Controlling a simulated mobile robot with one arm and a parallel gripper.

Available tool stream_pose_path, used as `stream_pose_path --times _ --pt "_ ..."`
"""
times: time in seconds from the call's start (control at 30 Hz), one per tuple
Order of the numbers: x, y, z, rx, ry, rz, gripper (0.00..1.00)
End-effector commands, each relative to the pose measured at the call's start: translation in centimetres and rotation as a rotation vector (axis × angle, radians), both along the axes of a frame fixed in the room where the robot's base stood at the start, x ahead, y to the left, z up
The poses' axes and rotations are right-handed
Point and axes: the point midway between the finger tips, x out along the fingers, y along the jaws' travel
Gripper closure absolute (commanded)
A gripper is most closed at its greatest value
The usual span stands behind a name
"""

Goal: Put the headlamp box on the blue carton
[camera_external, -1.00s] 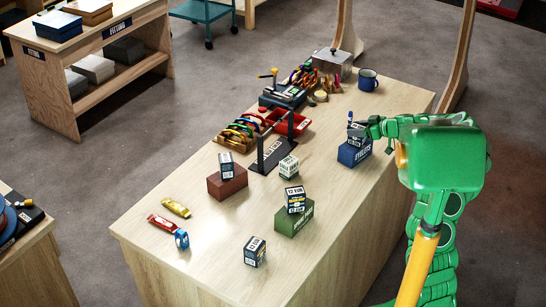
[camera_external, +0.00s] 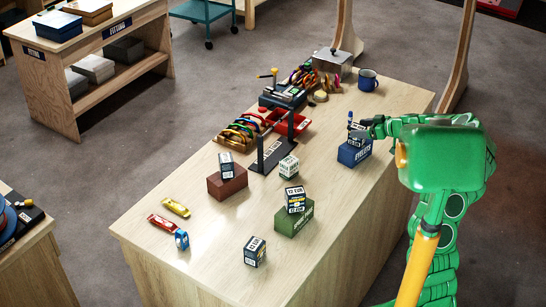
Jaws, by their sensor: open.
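The blue carton (camera_external: 354,153) stands near the right edge of the wooden table. A small dark-and-white box (camera_external: 355,138) sits on top of it; its label is too small to read, so I cannot tell whether it is the headlamp box. My gripper (camera_external: 364,129) is open at this small box, its fingers close around or beside it. The arm partly hides the box's right side, and contact between fingers and box cannot be made out.
A green carton (camera_external: 293,222) bears a stacked box (camera_external: 295,200), and a brown carton (camera_external: 227,183) bears another box (camera_external: 226,165). Loose boxes stand at the middle (camera_external: 288,167) and front (camera_external: 255,251). Racks and gear fill the back.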

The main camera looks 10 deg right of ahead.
Motion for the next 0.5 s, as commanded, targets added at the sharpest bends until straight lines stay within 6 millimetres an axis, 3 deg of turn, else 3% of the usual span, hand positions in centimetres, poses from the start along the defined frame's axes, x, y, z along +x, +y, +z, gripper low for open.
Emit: stream_pose_path --times 0.5 --pt "-5.5 -5.7 3.4 -0.001 -0.004 -0.002 0.21"
